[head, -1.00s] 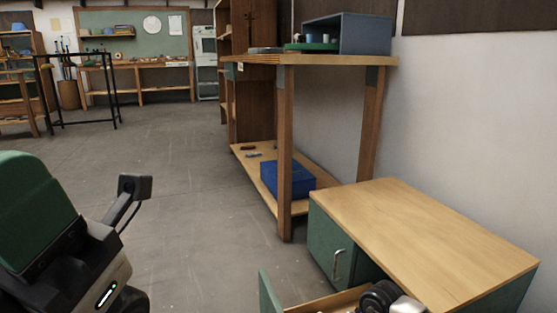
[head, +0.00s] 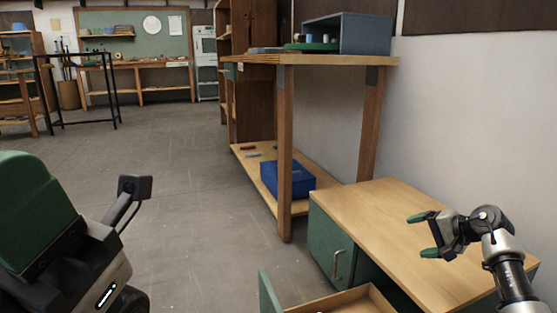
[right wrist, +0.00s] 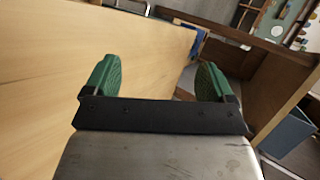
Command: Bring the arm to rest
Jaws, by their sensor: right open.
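My right gripper (head: 426,235) is open and empty, with green fingertips apart. It is raised over the right part of the wooden top of the low green cabinet (head: 400,215). The same open fingers (right wrist: 160,78) show in the right wrist view with nothing between them. The arm comes in from the lower right corner. My left gripper is not in view.
The cabinet's drawer (head: 350,300) is pulled out at the bottom, and its visible part looks empty. A wooden workbench (head: 340,60) with a blue-grey box (head: 365,35) stands behind. A blue case (head: 288,181) sits on its lower shelf. Open floor (head: 180,190) lies to the left.

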